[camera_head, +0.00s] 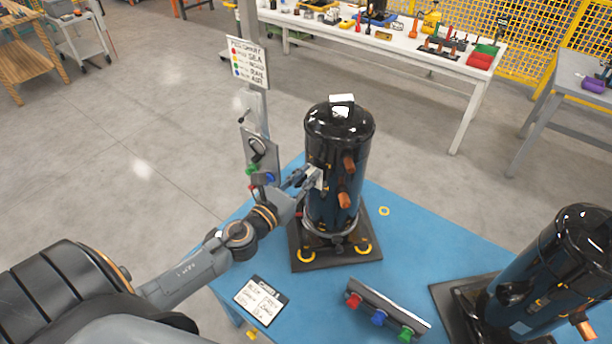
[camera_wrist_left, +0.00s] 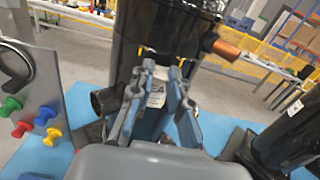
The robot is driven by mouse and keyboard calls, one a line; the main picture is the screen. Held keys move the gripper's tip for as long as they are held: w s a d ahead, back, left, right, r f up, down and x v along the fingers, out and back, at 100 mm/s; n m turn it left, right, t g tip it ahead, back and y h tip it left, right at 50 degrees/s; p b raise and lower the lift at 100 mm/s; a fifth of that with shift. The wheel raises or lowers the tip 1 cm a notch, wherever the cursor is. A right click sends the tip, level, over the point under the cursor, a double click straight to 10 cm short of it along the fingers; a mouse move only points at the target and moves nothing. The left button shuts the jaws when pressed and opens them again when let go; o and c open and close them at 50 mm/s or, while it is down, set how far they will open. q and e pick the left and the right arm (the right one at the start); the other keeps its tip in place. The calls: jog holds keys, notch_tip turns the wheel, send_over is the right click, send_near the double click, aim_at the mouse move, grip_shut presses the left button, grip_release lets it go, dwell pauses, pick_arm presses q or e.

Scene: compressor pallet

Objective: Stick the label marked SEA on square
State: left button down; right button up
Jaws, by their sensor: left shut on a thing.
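In the left wrist view, the label (camera_wrist_left: 156,90) shows between the fingers (camera_wrist_left: 158,100), with the letters "EA" partly readable and the rest hidden. The dark compressor body (camera_wrist_left: 150,40) stands right behind it. I cannot tell whether the label touches the wall. A target square is not clearly visible; the gripper and label may cover it. My right gripper is not in view.
A second compressor (camera_head: 550,270) stands at the right of the blue table (camera_head: 420,235). A signpost (camera_head: 247,63) and a panel with coloured knobs (camera_head: 260,165) stand left of my gripper. A text card (camera_head: 261,300) and a knobbed bar (camera_head: 385,308) lie in front.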

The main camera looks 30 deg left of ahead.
pick_arm(q)
jog(key=shift+w, duration=0.1)
dwell(0.4)
jog(key=shift+w+d, duration=0.1)
jog(key=shift+w, duration=0.55)
dwell(0.4)
jog(key=c, duration=1.2)
grip_release()
jog(key=s, duration=0.8)
jog(key=s+a, duration=0.1)
jog(key=s, duration=0.3)
